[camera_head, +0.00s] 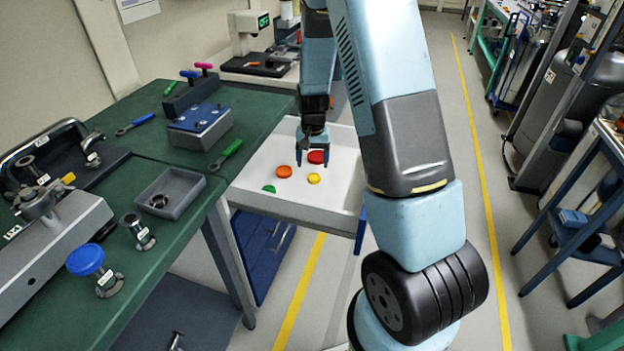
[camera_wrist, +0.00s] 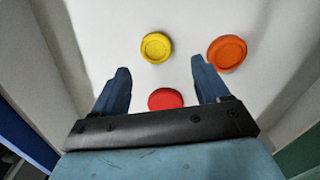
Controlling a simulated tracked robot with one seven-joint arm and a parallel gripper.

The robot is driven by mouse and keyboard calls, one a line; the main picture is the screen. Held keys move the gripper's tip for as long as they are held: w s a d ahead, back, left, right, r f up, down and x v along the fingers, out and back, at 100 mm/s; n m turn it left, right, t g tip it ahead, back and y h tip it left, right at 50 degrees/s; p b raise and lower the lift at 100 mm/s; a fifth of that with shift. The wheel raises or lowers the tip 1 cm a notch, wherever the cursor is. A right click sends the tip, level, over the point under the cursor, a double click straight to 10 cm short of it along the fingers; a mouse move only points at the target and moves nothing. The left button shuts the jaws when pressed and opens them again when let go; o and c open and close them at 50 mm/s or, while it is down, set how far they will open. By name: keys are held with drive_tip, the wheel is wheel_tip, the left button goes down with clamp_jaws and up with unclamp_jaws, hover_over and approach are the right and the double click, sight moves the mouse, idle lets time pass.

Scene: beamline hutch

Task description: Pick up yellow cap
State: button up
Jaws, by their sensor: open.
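The yellow cap (camera_head: 314,179) lies flat in an open white drawer (camera_head: 285,207), toward its front. My gripper (camera_head: 312,160) is over the drawer, behind the yellow cap, pointing down with its fingers apart and nothing held. In the wrist view the yellow cap (camera_wrist: 156,47) lies just beyond the fingertips of my gripper (camera_wrist: 160,68), roughly centred between them. A red cap (camera_wrist: 165,99) shows between the fingers, nearer the palm; the head view shows it (camera_head: 317,157) beside the fingers. The fingers' exact height above the drawer floor is hard to tell.
An orange cap (camera_head: 283,171) lies left of the yellow one, and a green cap (camera_head: 269,189) is near the drawer's left front. Drawer walls surround the caps. The green workbench (camera_head: 150,150) with tools and a grey tray (camera_head: 184,205) stands left.

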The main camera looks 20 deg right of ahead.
sight(314, 176)
drive_tip(key=shift+s+f, duration=0.2)
drive_tip(key=shift+f, duration=1.1)
drive_tip(key=shift+s+f, duration=0.15)
drive_tip(key=shift+f, duration=1.1)
drive_tip(key=shift+c, duration=0.2)
drive_tip(key=c, duration=1.1)
